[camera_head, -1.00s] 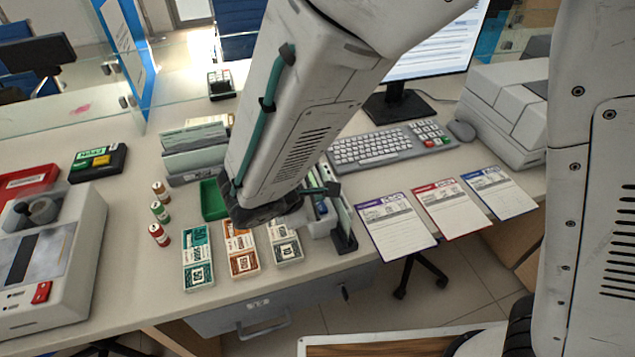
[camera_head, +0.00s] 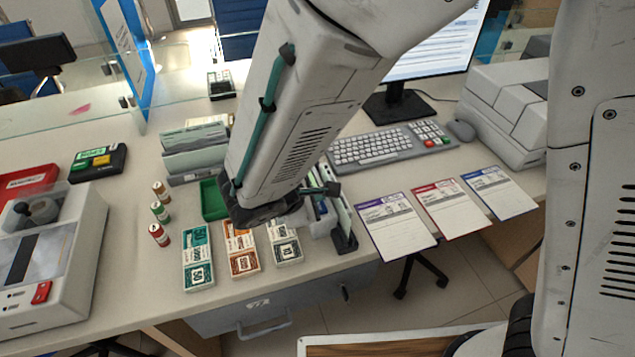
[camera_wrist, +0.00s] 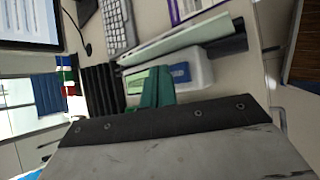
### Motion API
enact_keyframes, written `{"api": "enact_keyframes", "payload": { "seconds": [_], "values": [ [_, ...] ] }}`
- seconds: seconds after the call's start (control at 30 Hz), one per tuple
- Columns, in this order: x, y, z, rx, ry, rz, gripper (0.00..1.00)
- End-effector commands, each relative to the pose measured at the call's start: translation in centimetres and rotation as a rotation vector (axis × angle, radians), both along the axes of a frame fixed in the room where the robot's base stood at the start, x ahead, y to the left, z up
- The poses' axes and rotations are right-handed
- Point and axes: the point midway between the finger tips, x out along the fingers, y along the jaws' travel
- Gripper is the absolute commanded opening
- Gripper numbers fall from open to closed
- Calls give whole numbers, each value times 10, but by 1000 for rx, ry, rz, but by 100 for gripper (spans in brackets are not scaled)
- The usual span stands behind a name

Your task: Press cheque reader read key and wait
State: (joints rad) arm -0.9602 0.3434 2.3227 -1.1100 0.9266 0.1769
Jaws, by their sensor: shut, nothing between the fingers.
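The cheque reader (camera_head: 322,222) is a small pale unit near the front edge of the counter, partly hidden behind my arm. In the wrist view, the cheque reader (camera_wrist: 198,70) shows a blue patch, which may be the read key (camera_wrist: 180,72), and a pale green panel (camera_wrist: 137,82). My gripper (camera_wrist: 158,84) shows there as green fingers, shut and empty, in front of the reader's face. Whether the fingertips touch it cannot be told.
A keyboard (camera_head: 375,146) and a green tray (camera_head: 213,200) flank my arm. Banknote bundles (camera_head: 197,262) lie at the front edge. Three forms (camera_head: 397,222) lie to the right. A black upright holder (camera_head: 345,240) stands right beside the reader.

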Motion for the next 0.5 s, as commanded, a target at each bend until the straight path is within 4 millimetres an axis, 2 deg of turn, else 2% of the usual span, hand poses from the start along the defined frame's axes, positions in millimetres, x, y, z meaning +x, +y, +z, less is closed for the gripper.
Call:
{"api": "enact_keyframes", "payload": {
  "seconds": [0.5],
  "values": [
    [0,0,-8,0,0,0,0]
  ]
}}
